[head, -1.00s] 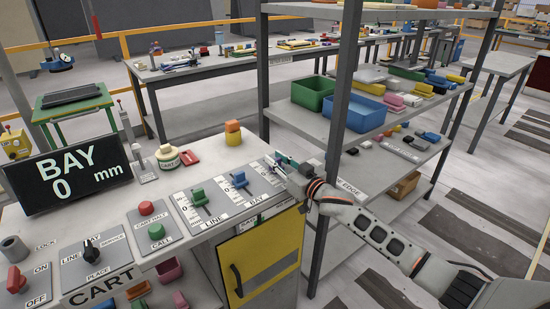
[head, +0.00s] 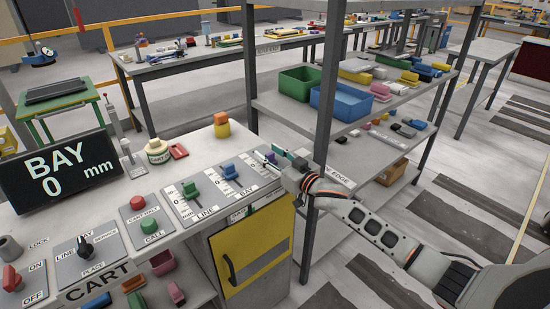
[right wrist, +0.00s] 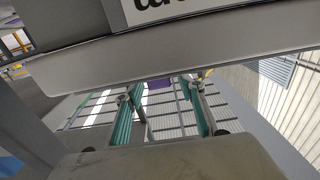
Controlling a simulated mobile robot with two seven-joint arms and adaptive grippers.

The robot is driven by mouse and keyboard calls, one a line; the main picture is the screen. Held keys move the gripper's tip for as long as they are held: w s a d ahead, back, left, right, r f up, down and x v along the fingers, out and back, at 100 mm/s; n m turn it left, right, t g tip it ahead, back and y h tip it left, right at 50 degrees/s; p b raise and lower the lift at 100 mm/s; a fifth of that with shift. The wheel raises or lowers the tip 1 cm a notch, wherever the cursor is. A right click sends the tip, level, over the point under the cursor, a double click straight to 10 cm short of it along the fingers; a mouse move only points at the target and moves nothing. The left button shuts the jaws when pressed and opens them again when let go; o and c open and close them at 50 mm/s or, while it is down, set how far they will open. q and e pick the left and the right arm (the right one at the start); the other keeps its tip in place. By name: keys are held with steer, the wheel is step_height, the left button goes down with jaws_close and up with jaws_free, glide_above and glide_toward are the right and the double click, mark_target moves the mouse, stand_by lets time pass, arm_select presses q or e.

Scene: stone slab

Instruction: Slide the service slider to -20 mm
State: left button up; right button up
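The control board carries a green-knobbed slider (head: 191,189) marked LINE and a blue-knobbed slider (head: 228,172) marked BAY. A third slider plate (head: 257,155) lies to their right; my right gripper (head: 270,157) is over its area and hides its knob and label. The right wrist view shows that gripper's teal-padded fingers (right wrist: 160,100) apart. A small purple piece shows between their tips; I cannot tell if it is the service slider's knob or if they touch it. The display (head: 62,172) reads BAY 0 mm. My left gripper is not in view.
A black selector knob (head: 84,246) sits on the LINE/BAY/SERVICE plate. Red and green buttons (head: 149,226) stand beside the sliders. A grey shelf post (head: 328,130) rises close to my right arm. An orange-and-yellow block (head: 221,125) stands at the board's back edge.

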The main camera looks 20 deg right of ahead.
steer(key=v, duration=1.2)
steer(key=s+a+f+g+h, duration=0.1)
steer(key=s+a+f+g, duration=0.2)
steer(key=s+f, duration=1.1)
steer(key=s+a+f+g+h, duration=0.2)
steer(key=s+a+f+g, duration=0.1)
steer(key=s+f, duration=1.1)
steer(key=shift+s+a+h, duration=0.3)
steer(key=shift+s+a, duration=0.3)
steer(key=shift+a, duration=0.15)
stand_by(0.8)
